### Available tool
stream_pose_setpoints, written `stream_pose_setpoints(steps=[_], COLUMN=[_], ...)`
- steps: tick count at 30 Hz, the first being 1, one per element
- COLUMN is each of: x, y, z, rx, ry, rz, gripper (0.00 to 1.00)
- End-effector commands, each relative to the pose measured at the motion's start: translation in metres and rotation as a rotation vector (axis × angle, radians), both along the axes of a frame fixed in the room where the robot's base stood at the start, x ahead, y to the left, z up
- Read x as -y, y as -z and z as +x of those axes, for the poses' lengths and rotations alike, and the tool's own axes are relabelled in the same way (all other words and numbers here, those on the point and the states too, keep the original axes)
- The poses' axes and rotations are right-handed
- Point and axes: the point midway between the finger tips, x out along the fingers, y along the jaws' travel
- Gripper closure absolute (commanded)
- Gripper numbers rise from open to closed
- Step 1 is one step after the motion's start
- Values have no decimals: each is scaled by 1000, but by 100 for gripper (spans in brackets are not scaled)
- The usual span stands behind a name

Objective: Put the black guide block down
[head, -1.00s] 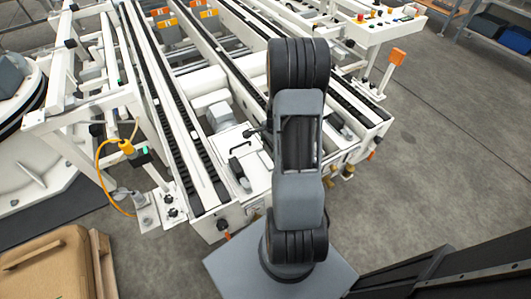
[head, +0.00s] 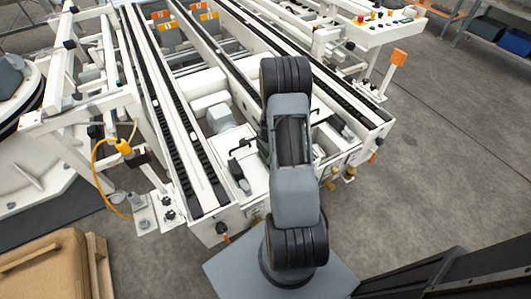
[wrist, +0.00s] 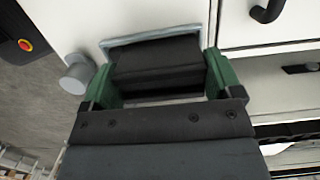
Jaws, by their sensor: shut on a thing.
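The black guide block (wrist: 157,60) shows in the wrist view between the two green fingers of my gripper (wrist: 163,78). My gripper is shut on it, one finger at each side. The block is over a pale grey-edged rectangular frame (wrist: 120,43) on a white surface (wrist: 75,15). I cannot tell whether the block touches that surface. In the head view, my own arm hides the gripper and the block.
A white conveyor (head: 208,200) with black chain tracks runs beyond my arm. A grey round knob (wrist: 76,75) stands left of the gripper, and a black handle (wrist: 268,10) is at the upper right.

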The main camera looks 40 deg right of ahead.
Motion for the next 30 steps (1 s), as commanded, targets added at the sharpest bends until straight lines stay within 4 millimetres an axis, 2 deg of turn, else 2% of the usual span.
stream_pose_setpoints(steps=[8,9,13,19,23,30], x=[0,0,0,0,1,6], y=[5,3,3,2,-6,-49], z=[0,0,0,0,0,-1], rx=[-1,0,-1,-1,1,3], ry=[0,0,0,0,0,1], rz=[1,0,1,1,0,-1], gripper=[41,11,0,0,0,0])
